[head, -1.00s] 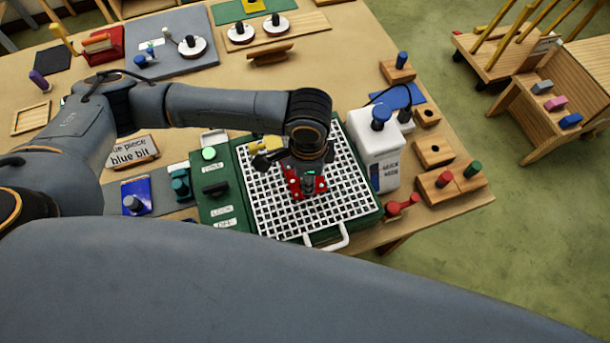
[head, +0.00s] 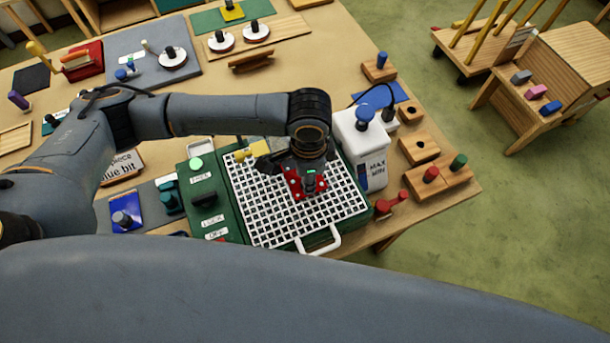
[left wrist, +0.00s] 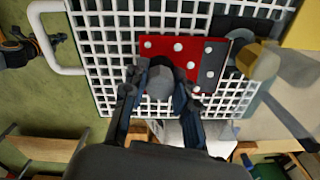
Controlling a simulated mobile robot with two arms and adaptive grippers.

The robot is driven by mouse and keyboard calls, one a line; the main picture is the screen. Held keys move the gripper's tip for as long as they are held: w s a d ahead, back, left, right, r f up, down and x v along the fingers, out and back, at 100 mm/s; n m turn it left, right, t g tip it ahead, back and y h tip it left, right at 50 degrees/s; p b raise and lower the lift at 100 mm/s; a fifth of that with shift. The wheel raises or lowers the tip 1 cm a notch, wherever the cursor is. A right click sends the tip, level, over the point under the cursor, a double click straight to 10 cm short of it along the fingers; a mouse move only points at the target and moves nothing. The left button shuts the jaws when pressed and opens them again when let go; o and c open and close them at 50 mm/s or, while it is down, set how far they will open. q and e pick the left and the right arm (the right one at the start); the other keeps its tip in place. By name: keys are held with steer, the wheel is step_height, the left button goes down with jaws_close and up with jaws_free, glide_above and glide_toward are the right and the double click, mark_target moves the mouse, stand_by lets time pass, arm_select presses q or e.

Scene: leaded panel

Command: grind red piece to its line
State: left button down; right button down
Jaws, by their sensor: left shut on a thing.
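The red piece (head: 292,186) has pale dots and a dark grey section at one side. It lies at the white grid top (head: 262,215) of the green grinder (head: 190,178). My left gripper (head: 308,172) is over it, fingers down; in the left wrist view the fingers (left wrist: 160,88) are shut on a grey knob on the red piece (left wrist: 165,45). A dark round part (left wrist: 238,42) and a brass-coloured block (left wrist: 258,60) are close beside the piece's grey side. I cannot tell whether they touch. The line is not clearly visible. My right gripper is not in view.
A white bottle-like container (head: 360,150) with a blue knob stands just right of the grid. A white handle (head: 319,241) sticks out at the grid's front. Wooden blocks with coloured pegs (head: 440,180) are along the right table edge. Trays fill the far left.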

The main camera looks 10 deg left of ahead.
mark_target(294, 189)
arm_select(q)
steer(key=shift+s+a, duration=0.1)
steer(key=shift+a, duration=0.1)
steer(key=shift+s+a, duration=0.35)
steer(key=shift+a, duration=0.2)
steer(key=shift+s+a, duration=0.3)
steer(key=shift+a, duration=0.2)
steer(key=shift+s+a, duration=0.1)
steer(key=shift+a, duration=0.05)
steer(key=shift+s+a, duration=0.75)
steer(key=shift+a, duration=0.25)
steer(key=shift+d, duration=0.1)
steer(key=shift+w+d, duration=0.85)
steer(key=shift+d, duration=0.2)
steer(key=shift+w+d, duration=0.1)
steer(key=shift+w+d, duration=0.75)
steer(key=shift+d, duration=0.35)
steer(key=shift+s+a, duration=0.1)
steer(key=shift+a, duration=0.05)
